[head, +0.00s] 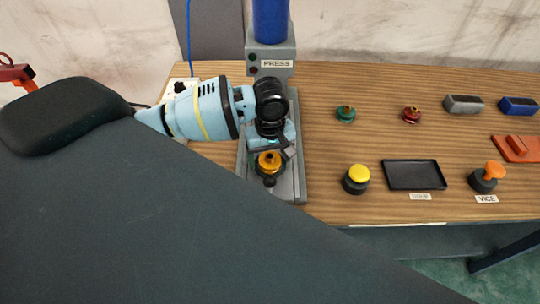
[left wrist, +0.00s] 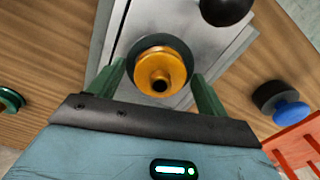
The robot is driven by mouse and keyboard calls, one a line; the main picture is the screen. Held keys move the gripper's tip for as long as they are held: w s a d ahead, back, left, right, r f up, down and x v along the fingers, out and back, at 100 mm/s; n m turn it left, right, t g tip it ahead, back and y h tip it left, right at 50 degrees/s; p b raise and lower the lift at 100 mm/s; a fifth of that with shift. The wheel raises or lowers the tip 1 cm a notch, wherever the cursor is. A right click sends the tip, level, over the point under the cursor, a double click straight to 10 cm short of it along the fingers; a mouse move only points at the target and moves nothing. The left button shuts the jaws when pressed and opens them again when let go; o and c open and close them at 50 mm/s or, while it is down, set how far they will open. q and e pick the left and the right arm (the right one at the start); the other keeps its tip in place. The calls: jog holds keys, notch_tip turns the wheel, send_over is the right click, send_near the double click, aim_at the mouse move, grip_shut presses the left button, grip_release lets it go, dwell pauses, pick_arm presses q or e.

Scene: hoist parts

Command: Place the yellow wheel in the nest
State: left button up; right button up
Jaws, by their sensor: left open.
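The yellow wheel (head: 268,160), orange-yellow with a central hub and hole, sits in the dark round nest (head: 269,174) on the grey base of the press. In the left wrist view the wheel (left wrist: 160,68) lies in front of the dark ring of the nest (left wrist: 178,45). My left gripper (head: 279,150) is over the press base, right at the wheel. Its green fingers (left wrist: 158,76) are open, one on each side of the wheel, with visible gaps. Whether the wheel is fully seated is hard to tell. My right gripper is not in view.
The press column (head: 270,60) rises just behind my left gripper. To the right stand a yellow button (head: 359,174), a black tray (head: 413,175), an orange vice knob (head: 494,170), green (head: 346,114) and red (head: 411,115) wheels, and grey (head: 463,104) and blue (head: 518,106) blocks.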

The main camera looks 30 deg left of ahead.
pick_arm(q)
notch_tip(320, 180, up, 12)
jog(key=shift+r, duration=0.15)
dwell(0.5)
